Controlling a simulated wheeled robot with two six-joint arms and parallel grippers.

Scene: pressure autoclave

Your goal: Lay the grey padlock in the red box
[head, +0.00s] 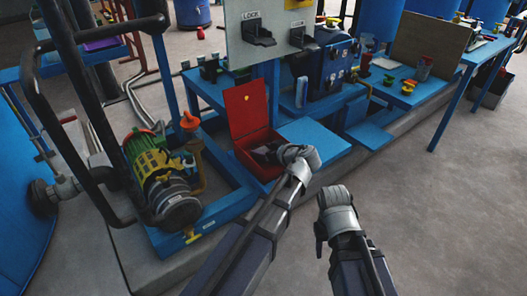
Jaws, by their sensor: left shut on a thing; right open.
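The red box (245,112) stands open on the blue frame, its lid raised at the back. Dark contents show inside the box, too small to tell apart. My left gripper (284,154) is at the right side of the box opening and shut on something. What it holds is mostly hidden by the gripper, and I cannot make out a grey padlock clearly. My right gripper (321,236) is open, lower right, over the grey floor, apart from the box.
A green and yellow motor pump (158,170) stands left of the box. A panel with a LOCK label (250,28) rises behind it. A blue plate (315,134) lies right of the box. A blue workbench (408,88) carries several small parts.

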